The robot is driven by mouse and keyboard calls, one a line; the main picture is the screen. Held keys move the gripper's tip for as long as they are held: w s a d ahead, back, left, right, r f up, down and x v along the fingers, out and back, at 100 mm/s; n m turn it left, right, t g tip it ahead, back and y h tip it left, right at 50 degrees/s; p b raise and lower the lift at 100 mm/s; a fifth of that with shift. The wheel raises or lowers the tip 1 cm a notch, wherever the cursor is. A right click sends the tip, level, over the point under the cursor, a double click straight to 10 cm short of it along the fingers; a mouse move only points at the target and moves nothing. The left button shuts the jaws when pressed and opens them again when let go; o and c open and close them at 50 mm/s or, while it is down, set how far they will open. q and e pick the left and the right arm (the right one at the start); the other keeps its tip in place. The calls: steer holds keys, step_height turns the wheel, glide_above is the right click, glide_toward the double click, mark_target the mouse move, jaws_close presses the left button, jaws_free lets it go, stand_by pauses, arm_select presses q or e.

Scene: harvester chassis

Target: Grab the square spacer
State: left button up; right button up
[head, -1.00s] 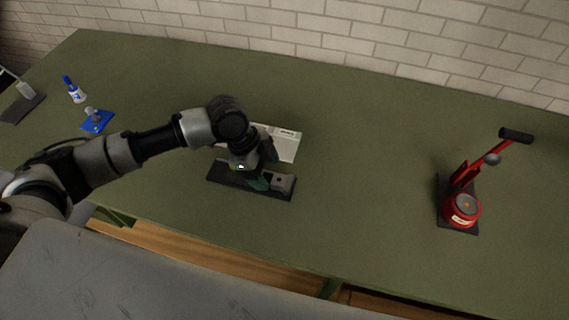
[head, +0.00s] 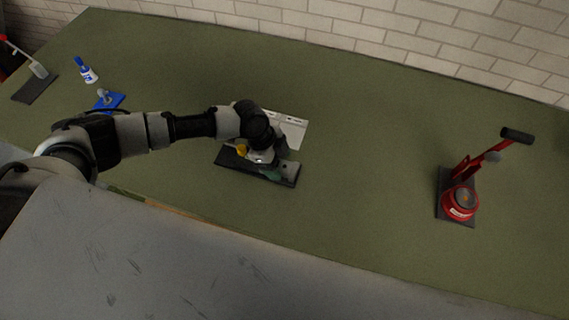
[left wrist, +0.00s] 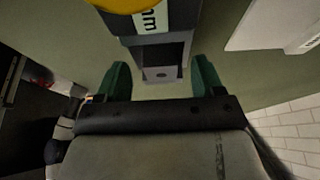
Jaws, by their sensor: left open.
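A small grey block with a hole (head: 287,168), possibly the square spacer, is at the right end of a dark base plate (head: 228,160) on the green table. In the left wrist view a grey squarish piece with a small hole (left wrist: 163,73) shows between the fingers; I cannot tell for sure that it is the spacer. My left gripper (left wrist: 161,80) is open, its two green fingertips on either side of this piece. In the head view the left gripper (head: 271,166) is over the plate and hides part of it. My right gripper is not in view.
A yellow part (head: 242,149) is on the plate's left side. A white sheet or panel (head: 295,133) lies behind it. A red tool with a lever (head: 460,203) stands right. Mid-right table is free.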

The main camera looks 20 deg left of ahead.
arm_select(q)
steer(key=shift+d+f, duration=0.2)
steer(key=shift+f, duration=0.3)
steer(key=c, duration=1.1)
steer(key=shift+r, duration=0.15)
